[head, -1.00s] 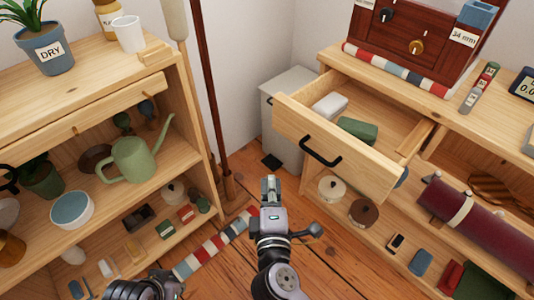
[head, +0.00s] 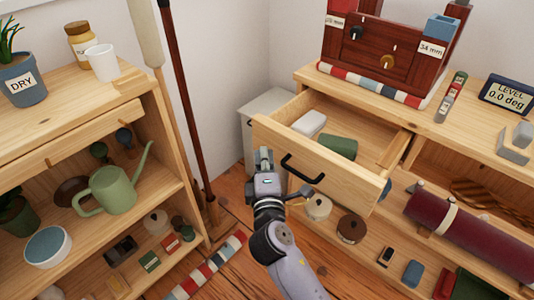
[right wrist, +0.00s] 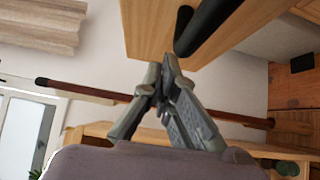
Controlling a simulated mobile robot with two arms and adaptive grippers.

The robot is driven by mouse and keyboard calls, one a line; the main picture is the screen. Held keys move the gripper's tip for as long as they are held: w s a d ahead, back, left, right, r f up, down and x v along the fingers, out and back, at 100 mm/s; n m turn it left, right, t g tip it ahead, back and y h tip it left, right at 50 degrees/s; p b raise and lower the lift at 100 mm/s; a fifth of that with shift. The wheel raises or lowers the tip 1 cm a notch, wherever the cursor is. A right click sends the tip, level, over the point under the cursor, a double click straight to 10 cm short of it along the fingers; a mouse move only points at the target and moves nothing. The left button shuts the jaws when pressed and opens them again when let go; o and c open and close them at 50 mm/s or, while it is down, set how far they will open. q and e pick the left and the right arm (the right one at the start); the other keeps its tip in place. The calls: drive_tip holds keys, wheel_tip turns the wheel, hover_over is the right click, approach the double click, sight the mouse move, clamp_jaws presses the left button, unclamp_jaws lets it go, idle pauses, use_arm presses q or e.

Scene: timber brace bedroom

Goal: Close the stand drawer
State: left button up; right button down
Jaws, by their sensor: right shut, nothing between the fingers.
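The stand drawer (head: 330,185) is pulled out of the wooden stand on the right in the head view. A white block (head: 309,123) and a green block (head: 338,147) lie inside it. Its black bar handle (head: 302,170) is on the front panel. My right gripper (head: 264,158) is shut and empty, just left of the handle, by the drawer front. In the right wrist view my fingertips (right wrist: 167,70) are close to the drawer front (right wrist: 150,30) and the black handle (right wrist: 208,25). I cannot tell whether they touch. My left gripper is out of view.
A shelf (head: 90,130) with a green watering can (head: 112,190) stands on the left. A brown pole (head: 187,90) leans in the corner. A striped roll (head: 370,84) lies on the stand top.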

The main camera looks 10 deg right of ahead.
sight(318, 118)
drive_tip(key=shift+w+d, duration=0.3)
drive_tip(key=shift+d, duration=0.1)
